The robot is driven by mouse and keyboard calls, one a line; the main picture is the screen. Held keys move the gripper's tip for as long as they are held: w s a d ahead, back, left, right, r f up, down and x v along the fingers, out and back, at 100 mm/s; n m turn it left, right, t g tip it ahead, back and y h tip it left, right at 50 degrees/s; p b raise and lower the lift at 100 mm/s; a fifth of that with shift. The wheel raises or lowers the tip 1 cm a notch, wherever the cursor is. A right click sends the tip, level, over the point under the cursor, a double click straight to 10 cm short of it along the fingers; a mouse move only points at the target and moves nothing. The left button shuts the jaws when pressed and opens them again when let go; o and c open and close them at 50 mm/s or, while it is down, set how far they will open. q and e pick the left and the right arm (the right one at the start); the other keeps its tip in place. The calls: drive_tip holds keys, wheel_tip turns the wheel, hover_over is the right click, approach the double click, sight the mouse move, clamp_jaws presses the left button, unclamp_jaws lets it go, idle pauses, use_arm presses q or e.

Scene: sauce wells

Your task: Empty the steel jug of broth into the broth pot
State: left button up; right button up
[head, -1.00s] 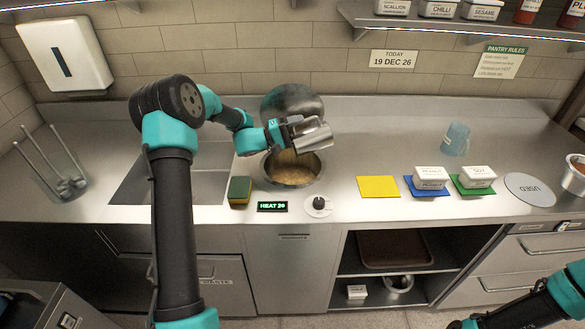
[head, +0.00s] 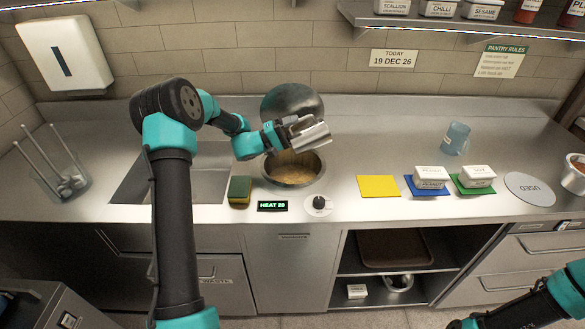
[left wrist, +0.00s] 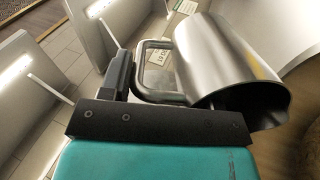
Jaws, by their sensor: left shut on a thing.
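My left gripper (head: 284,134) is shut on the handle of the steel jug (head: 312,135) and holds it above the broth pot (head: 318,178). The jug is tipped well over on its side. The left wrist view shows its handle (left wrist: 143,75) at the fingers and its shiny body (left wrist: 225,60), with the lip towards the lower right. The inside of the jug is hidden, and I see no clear stream. The pot sits in the counter with pale brown broth in it. My right arm shows at the lower right, its gripper out of frame.
A round steel lid (head: 292,100) stands behind the pot. A sponge (head: 239,190), a heat display (head: 272,206) and a knob (head: 319,204) lie in front. A sink is to the left. A yellow mat (head: 378,186) and a blue cup (head: 455,138) are to the right.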

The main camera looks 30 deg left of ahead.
sight(306, 128)
idle(0.3)
use_arm(q)
drive_tip(key=w+d+g+y, duration=0.2)
drive_tip(key=d, duration=0.1)
drive_tip(key=shift+w+f+y, duration=0.1)
drive_tip(key=shift+w+y, duration=0.3)
drive_tip(key=shift+w+d+f+n+g+y, duration=0.15)
drive_tip(key=shift+w+n+g+y, duration=0.15)
drive_tip(key=shift+g, duration=0.1)
